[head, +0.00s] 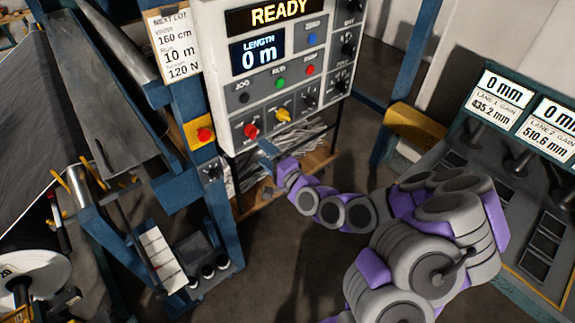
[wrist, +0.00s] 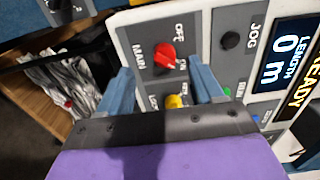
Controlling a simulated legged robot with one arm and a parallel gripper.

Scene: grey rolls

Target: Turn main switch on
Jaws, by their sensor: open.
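The main switch is a red rotary knob (head: 250,130) at the lower left of the white control panel (head: 216,75). In the wrist view the red knob (wrist: 165,55) sits by the labels MAIN and OFF, with another label partly hidden by a finger. Which mark it points to is hard to tell. My gripper (head: 266,150) is just in front of and below the knob in the head view. In the wrist view my gripper (wrist: 158,68) is open, its two blue fingers either side of the knob's area. No contact with the knob is visible.
A yellow knob (head: 283,116) sits right of the red one, with JOG, RUN and STOP buttons above. The display (head: 257,57) reads LENGTH 0 m, and READY shows above it. A red button on a yellow box (head: 204,134) is mounted left of the panel. Blue posts flank it.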

